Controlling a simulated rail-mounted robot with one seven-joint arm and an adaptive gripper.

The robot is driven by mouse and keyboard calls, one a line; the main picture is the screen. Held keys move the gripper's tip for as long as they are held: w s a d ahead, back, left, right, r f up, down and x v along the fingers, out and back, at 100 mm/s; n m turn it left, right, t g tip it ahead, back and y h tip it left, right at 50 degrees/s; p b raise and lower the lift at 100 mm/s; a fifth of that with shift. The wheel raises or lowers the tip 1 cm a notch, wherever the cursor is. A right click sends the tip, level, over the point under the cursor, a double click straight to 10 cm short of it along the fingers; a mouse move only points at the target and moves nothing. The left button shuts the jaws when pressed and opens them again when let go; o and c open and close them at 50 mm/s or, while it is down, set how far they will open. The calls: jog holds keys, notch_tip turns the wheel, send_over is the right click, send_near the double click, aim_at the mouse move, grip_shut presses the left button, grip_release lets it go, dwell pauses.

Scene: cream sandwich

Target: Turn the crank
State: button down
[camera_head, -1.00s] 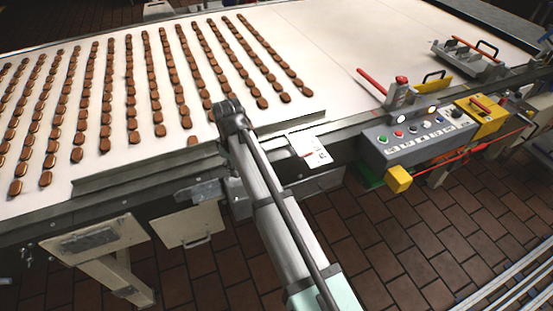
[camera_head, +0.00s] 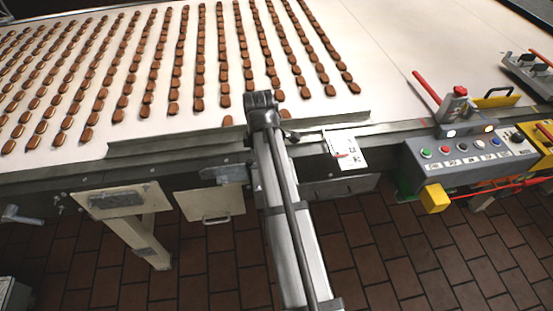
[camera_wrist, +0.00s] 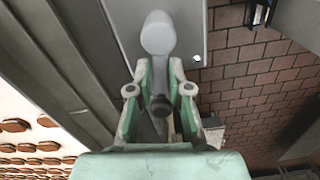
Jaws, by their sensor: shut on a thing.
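In the wrist view, a grey crank with a rounded end (camera_wrist: 158,35) stands out from a grey metal plate. Its lower part with a dark round end (camera_wrist: 159,106) lies between my fingers. My gripper (camera_wrist: 159,88), with green pads, is shut on it. In the head view, my arm reaches up the middle to the conveyor's front edge. My gripper and the held crank cannot be made out there.
Rows of brown biscuits lie on the white conveyor (camera_head: 385,70). A grey control panel (camera_head: 468,158) with coloured buttons is at the right. A metal handle (camera_head: 22,216) sticks out at the far left. Brown tiled floor (camera_head: 390,260) lies open in front.

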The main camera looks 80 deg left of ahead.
dwell(0.4)
jog(key=c, duration=1.1)
grip_release()
notch_tip(320, 180, up, 12)
